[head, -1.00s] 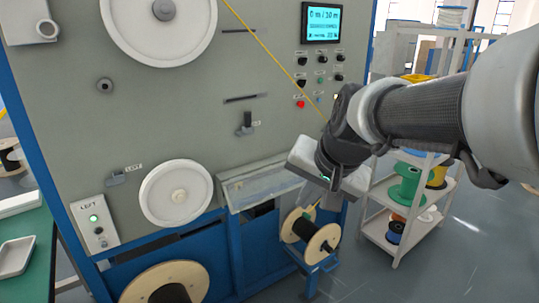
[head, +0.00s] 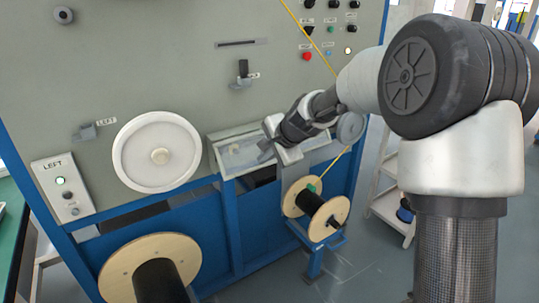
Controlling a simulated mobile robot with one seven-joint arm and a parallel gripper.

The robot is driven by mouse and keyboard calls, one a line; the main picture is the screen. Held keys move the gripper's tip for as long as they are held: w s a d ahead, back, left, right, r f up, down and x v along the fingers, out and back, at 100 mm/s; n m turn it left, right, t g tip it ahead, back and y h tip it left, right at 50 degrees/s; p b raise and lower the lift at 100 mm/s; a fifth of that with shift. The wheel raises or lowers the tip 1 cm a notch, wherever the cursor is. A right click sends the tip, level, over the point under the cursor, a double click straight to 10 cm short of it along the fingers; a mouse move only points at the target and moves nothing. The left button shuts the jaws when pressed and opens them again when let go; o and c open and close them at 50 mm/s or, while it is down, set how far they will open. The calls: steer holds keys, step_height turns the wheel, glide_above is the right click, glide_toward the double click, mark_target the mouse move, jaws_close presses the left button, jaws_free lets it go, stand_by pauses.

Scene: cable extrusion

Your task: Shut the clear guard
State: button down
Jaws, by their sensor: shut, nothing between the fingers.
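The clear guard (head: 230,157) is a see-through panel with a pale frame on the front of the grey machine, right of the large white wheel. It lies over a trough; I cannot tell whether it is fully down. My gripper (head: 264,152) is shut and empty at the right part of the guard, its fingertips pointing left. I cannot tell whether they touch it.
A yellow cable (head: 312,38) runs down past my arm. A small spool (head: 327,215) sits on a blue stand below right of the guard, and a large wooden spool (head: 150,262) stands lower left. A lever (head: 243,72) sticks out above the guard. A LEFT switch box (head: 64,187) is at the left.

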mark_target(251, 169)
steer(key=b+x, duration=0.1)
steer(key=x, duration=0.6)
steer(key=shift+w, duration=0.1)
steer(key=shift+a+f, duration=0.2)
steer(key=shift+f, duration=0.05)
